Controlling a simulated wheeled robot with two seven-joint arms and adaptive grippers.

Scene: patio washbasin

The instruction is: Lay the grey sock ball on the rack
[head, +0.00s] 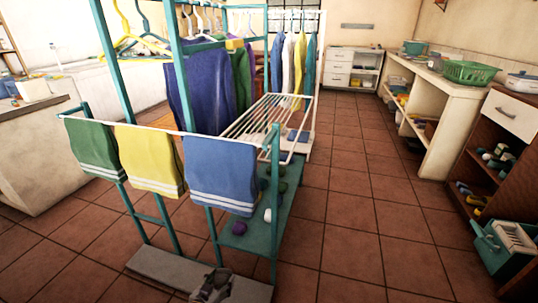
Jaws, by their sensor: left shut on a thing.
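My left gripper (212,285) is at the bottom, in front of the teal rack (275,200). It is shut on a small grey thing, which looks like the grey sock ball; the fingers hide most of it. The rack has a rail with green, yellow and blue towels hanging at its front. Its low teal shelf (262,246) holds a purple ball (238,229), a white ball (267,215) and dark green balls (282,186). My right gripper is not in view.
A grey base board (160,268) lies at the rack's foot. A white wire drying frame (270,118) stands behind the towels. Hanging clothes (205,88) fill the back left. Shelves and a teal crate (503,245) line the right. The tiled floor between is clear.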

